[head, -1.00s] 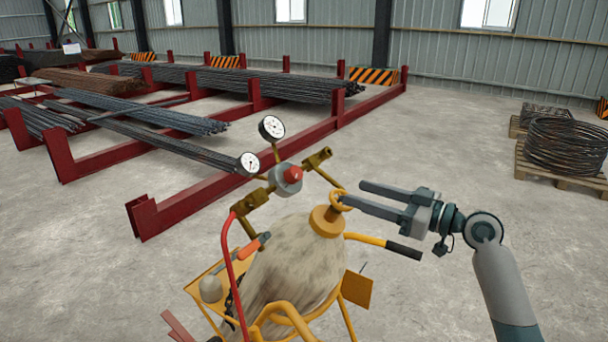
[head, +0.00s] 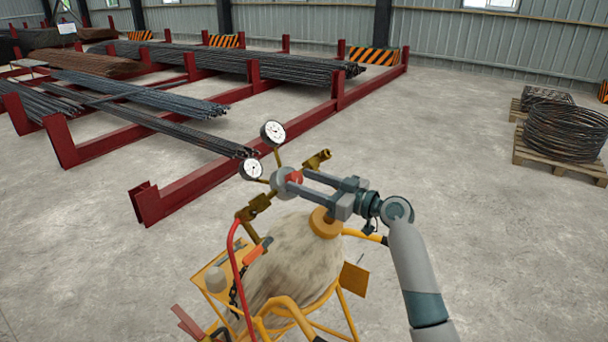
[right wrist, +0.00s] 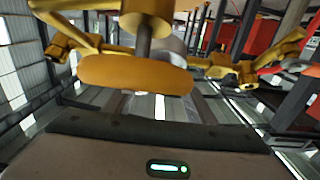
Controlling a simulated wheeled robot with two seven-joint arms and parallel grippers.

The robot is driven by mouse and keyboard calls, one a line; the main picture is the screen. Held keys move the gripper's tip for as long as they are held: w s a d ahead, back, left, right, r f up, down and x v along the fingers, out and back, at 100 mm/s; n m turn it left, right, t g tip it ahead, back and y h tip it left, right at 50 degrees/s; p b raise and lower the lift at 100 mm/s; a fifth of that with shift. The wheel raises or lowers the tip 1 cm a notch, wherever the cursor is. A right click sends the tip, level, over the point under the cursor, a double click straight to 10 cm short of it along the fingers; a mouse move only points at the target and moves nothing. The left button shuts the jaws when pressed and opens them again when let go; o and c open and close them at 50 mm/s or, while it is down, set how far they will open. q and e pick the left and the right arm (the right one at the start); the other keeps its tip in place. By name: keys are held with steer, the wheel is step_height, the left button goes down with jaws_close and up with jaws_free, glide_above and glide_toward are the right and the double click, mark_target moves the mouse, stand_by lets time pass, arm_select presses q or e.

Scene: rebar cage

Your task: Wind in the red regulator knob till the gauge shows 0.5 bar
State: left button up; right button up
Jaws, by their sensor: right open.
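Two white-faced gauges stand by the regulator, an upper one (head: 272,133) and a lower left one (head: 251,169). Their readings are too small to tell. In the right wrist view an orange disc (right wrist: 135,75) covers much of the space ahead and the knob is not clear. My left gripper is not in view.
The pale cylinder (head: 295,258) stands in a yellow trolley (head: 355,279) below my right gripper. A red hose (head: 232,260) runs down on the left.

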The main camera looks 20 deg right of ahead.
steer(key=shift+w+a, duration=0.25)
steer(key=shift+w, duration=0.05)
steer(key=c, duration=1)
steer(key=shift+c, duration=0.2)
